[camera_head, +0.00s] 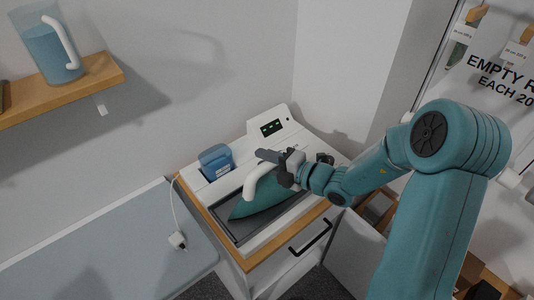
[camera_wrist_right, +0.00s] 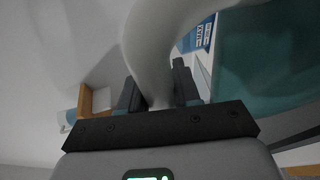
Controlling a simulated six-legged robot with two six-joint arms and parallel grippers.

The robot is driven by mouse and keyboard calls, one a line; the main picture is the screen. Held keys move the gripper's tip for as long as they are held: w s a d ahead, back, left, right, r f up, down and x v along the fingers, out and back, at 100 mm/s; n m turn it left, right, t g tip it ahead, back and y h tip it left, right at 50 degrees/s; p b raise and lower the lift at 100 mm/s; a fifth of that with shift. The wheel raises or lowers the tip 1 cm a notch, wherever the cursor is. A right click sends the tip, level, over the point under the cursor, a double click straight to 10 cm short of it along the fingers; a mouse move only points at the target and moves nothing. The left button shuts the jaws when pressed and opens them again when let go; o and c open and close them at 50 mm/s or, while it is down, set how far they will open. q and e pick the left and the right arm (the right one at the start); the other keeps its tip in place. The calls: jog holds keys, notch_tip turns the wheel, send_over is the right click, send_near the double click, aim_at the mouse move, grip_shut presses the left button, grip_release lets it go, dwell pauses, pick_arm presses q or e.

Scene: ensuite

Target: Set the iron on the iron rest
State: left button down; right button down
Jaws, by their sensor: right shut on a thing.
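The iron (camera_head: 252,208) has a teal body and a white handle. It is at the iron rest (camera_head: 238,236), a dark grey plate set in a white station on a small cabinet. Its tip points to the lower left. I cannot tell whether its sole touches the plate or hangs just above it. My right gripper (camera_head: 276,163) is shut on the handle. In the right wrist view the white handle runs between the fingers (camera_wrist_right: 157,94), with the teal body (camera_wrist_right: 270,60) at the right. My left gripper is not in view.
A blue tank (camera_head: 215,160) and a panel with a green display (camera_head: 271,127) stand at the station's back. An ironing board (camera_head: 110,245) is at the left, with a white plug (camera_head: 177,240) on its edge. A jug (camera_head: 50,50) stands on a wall shelf (camera_head: 75,92).

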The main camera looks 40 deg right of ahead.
jog(key=shift+s+a+r, duration=0.1)
jog(key=shift+s+r, duration=0.1)
jog(key=shift+f, duration=0.15)
jog(key=c, duration=0.8)
grip_release()
jog(key=shift+w+f, duration=0.15)
